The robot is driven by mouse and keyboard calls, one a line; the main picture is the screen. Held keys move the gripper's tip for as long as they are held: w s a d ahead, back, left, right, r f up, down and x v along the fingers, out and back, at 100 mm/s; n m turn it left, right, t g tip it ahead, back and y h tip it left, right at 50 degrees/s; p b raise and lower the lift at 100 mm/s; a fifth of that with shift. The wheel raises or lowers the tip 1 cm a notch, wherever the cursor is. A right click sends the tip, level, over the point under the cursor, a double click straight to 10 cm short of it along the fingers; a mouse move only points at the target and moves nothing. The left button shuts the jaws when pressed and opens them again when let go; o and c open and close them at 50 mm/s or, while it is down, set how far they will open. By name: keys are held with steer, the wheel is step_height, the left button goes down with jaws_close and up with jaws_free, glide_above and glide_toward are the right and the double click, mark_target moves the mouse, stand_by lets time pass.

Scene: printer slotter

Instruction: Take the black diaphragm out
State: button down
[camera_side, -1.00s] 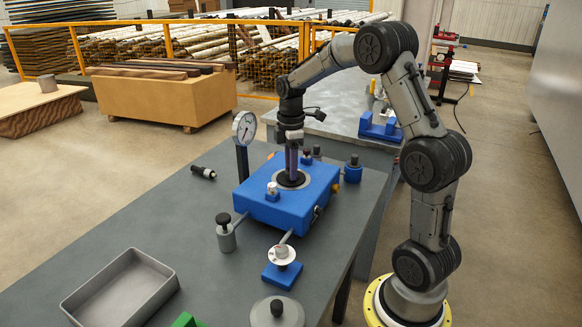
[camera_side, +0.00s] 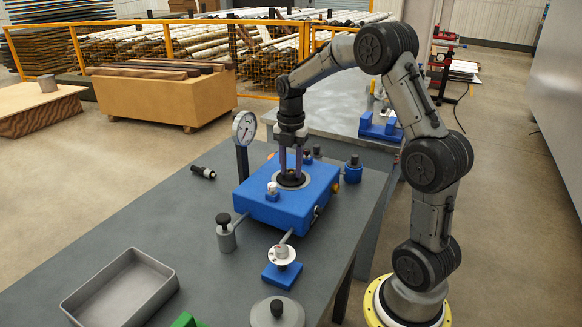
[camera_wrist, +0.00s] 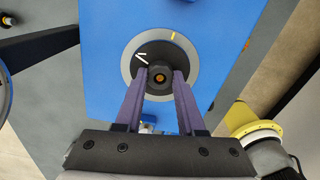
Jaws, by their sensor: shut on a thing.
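The blue housing (camera_side: 262,205) stands on the grey table, with a round ring-edged opening in its top. The black diaphragm (camera_side: 289,184) sits in that opening; it also shows in the wrist view (camera_wrist: 148,60) as a dark disc with white marks and a central knob (camera_wrist: 160,80). A grey ring (camera_wrist: 187,75) with a yellow mark surrounds it. My gripper (camera_side: 291,177) points straight down over the opening. Its two purple fingers (camera_wrist: 159,84) are shut on the diaphragm's knob, one on each side. The diaphragm looks still seated inside the ring.
A dial gauge (camera_side: 244,128) stands behind the housing's left side. A grey tray (camera_side: 122,290) lies at the front left. A black cylinder (camera_side: 203,172) lies left of the housing. A white-topped blue part (camera_side: 282,262) stands in front. The table's left middle is clear.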

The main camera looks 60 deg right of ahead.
steer(key=n, duration=0.2)
steer(key=shift+n, duration=0.4)
steer(key=shift+r, duration=0.2)
steer(key=shift+r, duration=2.7)
